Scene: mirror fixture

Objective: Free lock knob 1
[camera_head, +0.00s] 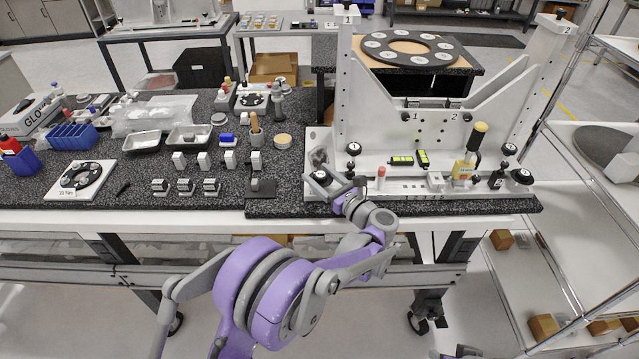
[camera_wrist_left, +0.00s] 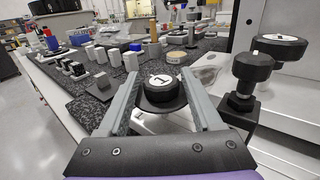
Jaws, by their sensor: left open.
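Lock knob 1 (camera_head: 321,176) is a round black knob with a white top at the front left corner of the white mirror fixture (camera_head: 385,187). In the left wrist view the knob (camera_wrist_left: 160,83) has a "1" on its white cap. My left gripper (camera_head: 334,182) is open at the knob. In the left wrist view its two grey fingers stand on either side of the knob, with gaps seeming to show. Whether a finger touches it, I cannot tell. My right gripper is not in view.
Close by on the right stands a smaller black knob on a post (camera_head: 353,149), also in the left wrist view (camera_wrist_left: 250,70). White blocks, trays and a blue rack (camera_head: 72,136) fill the bench at left.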

